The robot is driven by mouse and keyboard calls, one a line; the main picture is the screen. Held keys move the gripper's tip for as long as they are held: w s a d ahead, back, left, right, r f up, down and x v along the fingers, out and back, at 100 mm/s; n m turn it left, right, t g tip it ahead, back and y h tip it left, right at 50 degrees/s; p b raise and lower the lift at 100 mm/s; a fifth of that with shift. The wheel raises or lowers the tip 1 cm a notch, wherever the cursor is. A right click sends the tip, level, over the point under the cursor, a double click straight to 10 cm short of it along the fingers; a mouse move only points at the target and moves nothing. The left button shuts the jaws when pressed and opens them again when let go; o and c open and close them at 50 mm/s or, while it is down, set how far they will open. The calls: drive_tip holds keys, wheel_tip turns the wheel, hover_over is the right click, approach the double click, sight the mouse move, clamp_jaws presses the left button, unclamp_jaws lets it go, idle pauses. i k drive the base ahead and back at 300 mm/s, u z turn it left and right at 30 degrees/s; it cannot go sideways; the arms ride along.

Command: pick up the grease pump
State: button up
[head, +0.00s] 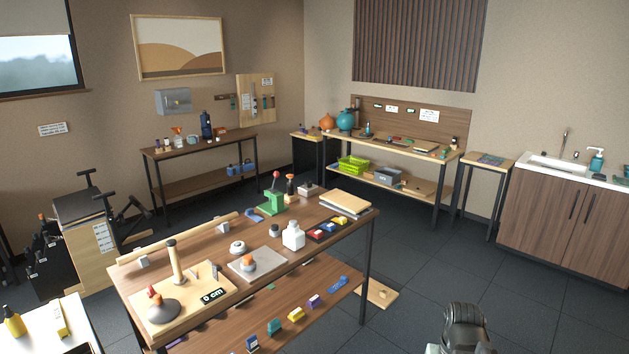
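I cannot tell for certain which thing is the grease pump. A green device with a red-knobbed lever (272,201) stands at the back of the near workbench (210,240). A small dark bottle with an orange top (290,185) stands just behind it. A tall dark blue bottle-like thing (206,126) stands on the far-left table, and a yellow bottle with a dark top (14,321) is at the bottom left. A dark grey part of my arm shows at the bottom right, well apart from these things. My gripper's fingers do not show.
The near workbench also holds a white bottle (293,235), a board with a post (190,292) and coloured pieces, with more on its lower shelf. A wooden board (377,293) lies on the floor. A sink cabinet (560,215) stands right. The dark floor (440,265) between is clear.

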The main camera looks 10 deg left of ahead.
sight(290, 186)
drive_tip(key=u, duration=0.1)
drive_tip(key=i, duration=1.35)
drive_tip(key=u, duration=0.8)
drive_tip(key=k, duration=0.8)
drive_tip(key=u, duration=0.2)
drive_tip(key=i, duration=0.95)
drive_tip(key=z, duration=2.15)
drive_tip(key=i, duration=1.3)
drive_tip(key=u, duration=0.05)
